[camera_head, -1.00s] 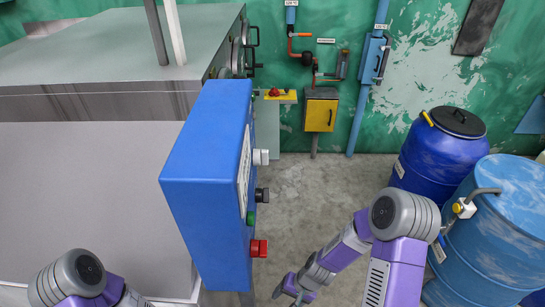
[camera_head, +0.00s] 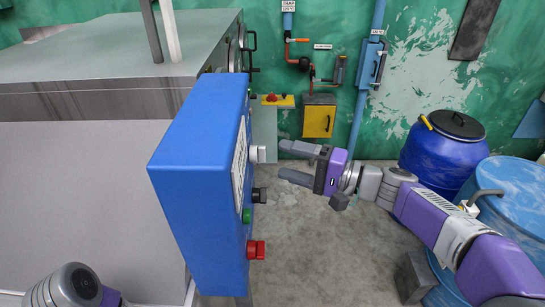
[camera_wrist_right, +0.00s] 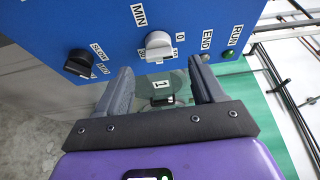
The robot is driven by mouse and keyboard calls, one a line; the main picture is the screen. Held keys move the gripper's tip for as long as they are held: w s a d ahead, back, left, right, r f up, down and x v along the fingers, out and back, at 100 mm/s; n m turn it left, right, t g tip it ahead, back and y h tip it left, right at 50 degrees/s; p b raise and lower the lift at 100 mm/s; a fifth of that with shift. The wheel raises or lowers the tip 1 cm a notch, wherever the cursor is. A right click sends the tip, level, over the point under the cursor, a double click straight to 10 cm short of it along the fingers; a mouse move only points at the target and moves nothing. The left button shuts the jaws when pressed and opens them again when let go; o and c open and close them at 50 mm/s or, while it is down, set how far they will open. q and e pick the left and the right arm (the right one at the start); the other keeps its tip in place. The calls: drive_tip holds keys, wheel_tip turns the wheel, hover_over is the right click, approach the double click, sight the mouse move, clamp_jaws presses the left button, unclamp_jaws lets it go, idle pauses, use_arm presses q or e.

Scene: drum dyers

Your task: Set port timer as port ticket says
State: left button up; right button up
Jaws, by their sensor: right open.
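A blue control box (camera_head: 195,190) stands in the middle of the head view, its control face turned right. My right gripper (camera_head: 283,160) is open and empty, pointing at the white knob with a small gap. In the right wrist view its fingers (camera_wrist_right: 160,70) lie either side of the knob's line, short of it. No ticket is readable. My left arm shows bottom left, its gripper out of view.
Below the white knob are a black knob (camera_head: 259,195), a green button (camera_head: 246,215) and a red button (camera_head: 256,249). A black SLOW/MID knob (camera_wrist_right: 80,62) and green RUN lamp (camera_wrist_right: 228,54) flank the white knob. A blue drum (camera_head: 440,155) stands right.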

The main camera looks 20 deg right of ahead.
sight(258, 154)
drive_tip(key=shift+x, duration=2.25)
drive_tip(key=shift+c, duration=0.5)
drive_tip(key=c, duration=1)
